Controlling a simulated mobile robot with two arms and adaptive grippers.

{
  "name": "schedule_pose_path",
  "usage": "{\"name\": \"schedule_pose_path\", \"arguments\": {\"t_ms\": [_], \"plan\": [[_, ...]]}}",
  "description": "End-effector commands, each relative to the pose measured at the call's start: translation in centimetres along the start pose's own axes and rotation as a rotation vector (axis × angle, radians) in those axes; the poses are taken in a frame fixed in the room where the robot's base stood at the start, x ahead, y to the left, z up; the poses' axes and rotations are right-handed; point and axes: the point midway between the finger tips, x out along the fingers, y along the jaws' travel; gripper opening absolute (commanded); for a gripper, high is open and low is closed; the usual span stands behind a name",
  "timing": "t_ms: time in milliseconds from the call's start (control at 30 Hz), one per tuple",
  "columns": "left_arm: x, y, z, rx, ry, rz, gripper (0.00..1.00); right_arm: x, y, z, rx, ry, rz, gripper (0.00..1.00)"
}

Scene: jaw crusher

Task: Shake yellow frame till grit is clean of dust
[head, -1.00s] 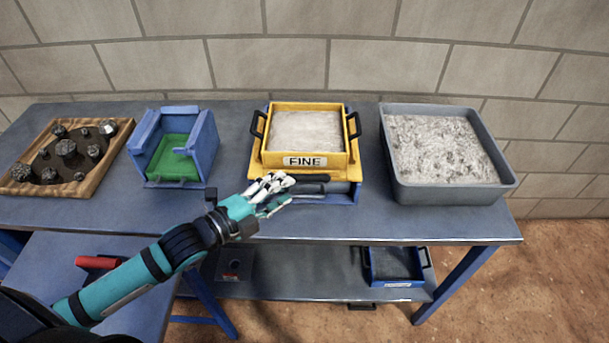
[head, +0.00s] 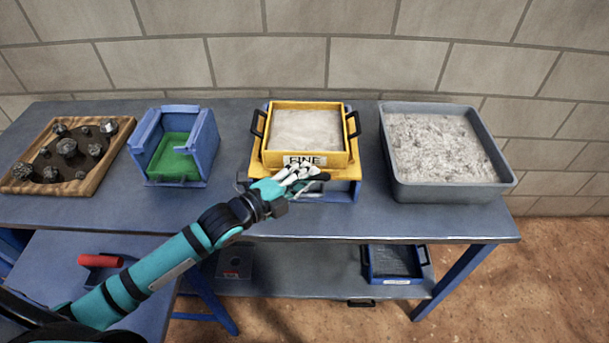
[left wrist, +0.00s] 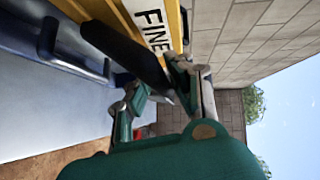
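The yellow frame (head: 346,140) labelled FINE sits on a blue base on the table and holds pale grey grit (head: 305,130). It has black handles (head: 258,123) at its sides. My left gripper (head: 308,177) is at the front of the frame, just below the label. In the left wrist view a black handle-like bar (left wrist: 128,52) runs toward the fingers of my left gripper (left wrist: 160,98), which stand apart. I cannot tell whether they touch the bar. The label also shows in the left wrist view (left wrist: 153,25). My right gripper is not in view.
A grey tub (head: 395,185) of pale grit stands to the right. A blue box with a green ramp (head: 174,163) and a wooden tray of rocks (head: 98,170) are to the left. A blue tray (head: 394,262) is on the lower shelf. A wall closes the back.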

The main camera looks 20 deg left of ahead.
Motion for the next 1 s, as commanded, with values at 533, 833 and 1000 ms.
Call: {"name": "schedule_pose_path", "arguments": {"t_ms": [533, 833, 1000], "plan": [[0.2, 0.1, 0.3, 0.004, -0.001, 0.004, 0.00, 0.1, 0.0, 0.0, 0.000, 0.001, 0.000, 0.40], [2.1, -0.3, 2.2, 0.004, -0.002, 0.005, 0.00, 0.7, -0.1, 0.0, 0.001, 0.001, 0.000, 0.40], [2.1, -0.3, 2.2, 0.002, -0.003, 0.008, 0.00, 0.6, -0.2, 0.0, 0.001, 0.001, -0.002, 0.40]]}}
